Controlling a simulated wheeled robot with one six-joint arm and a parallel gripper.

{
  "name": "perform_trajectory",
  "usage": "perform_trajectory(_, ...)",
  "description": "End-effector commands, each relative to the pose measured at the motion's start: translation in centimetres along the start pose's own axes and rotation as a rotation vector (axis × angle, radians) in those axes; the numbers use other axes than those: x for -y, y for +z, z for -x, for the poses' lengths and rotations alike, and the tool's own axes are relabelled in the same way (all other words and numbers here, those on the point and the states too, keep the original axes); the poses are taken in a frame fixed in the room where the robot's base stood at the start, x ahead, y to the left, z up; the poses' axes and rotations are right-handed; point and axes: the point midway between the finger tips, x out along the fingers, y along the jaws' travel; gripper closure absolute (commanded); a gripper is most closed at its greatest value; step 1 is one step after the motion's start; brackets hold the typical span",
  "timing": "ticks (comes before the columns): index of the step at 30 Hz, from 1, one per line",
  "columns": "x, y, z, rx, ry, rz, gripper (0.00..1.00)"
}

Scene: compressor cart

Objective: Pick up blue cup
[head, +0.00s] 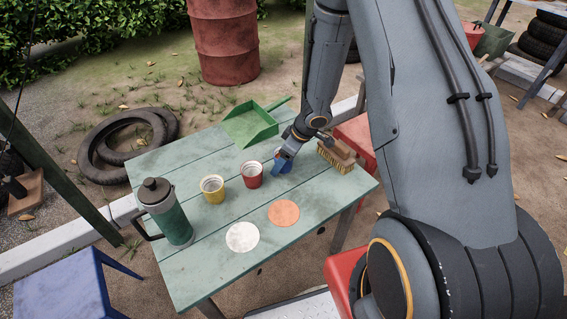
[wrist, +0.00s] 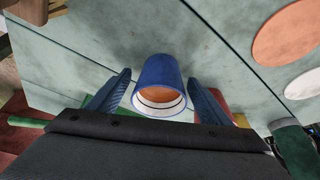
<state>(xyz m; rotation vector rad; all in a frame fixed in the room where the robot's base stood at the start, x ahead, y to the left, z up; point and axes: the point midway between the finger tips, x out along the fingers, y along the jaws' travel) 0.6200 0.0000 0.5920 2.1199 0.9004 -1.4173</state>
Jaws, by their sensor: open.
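The blue cup (wrist: 158,78) stands on the green plank table, and its open rim faces the wrist camera. In the head view the blue cup (head: 286,158) shows only in part, behind my gripper (head: 276,172). In the wrist view my gripper (wrist: 165,95) is open, with one dark blue finger on each side of the cup. Small gaps seem to remain between the fingers and the cup; I cannot tell whether either one touches it.
A red cup (head: 252,175) and a yellow cup (head: 212,189) stand left of the blue cup. A brush (head: 337,157) lies close on its right. A green dustpan (head: 249,127) lies behind. A green flask (head: 166,213) stands at the left. Orange (head: 283,213) and white (head: 243,237) discs lie in front.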

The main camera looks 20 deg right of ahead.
Motion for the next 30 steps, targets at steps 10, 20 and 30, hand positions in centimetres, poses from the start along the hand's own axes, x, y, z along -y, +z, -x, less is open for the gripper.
perform_trajectory(10,0.0,0.0,0.1,0.000,0.001,0.000,0.59)
perform_trajectory(20,0.0,0.0,0.1,0.000,0.001,0.000,0.75)
perform_trajectory(30,-0.1,-0.5,1.1,-0.001,0.001,0.001,0.75)
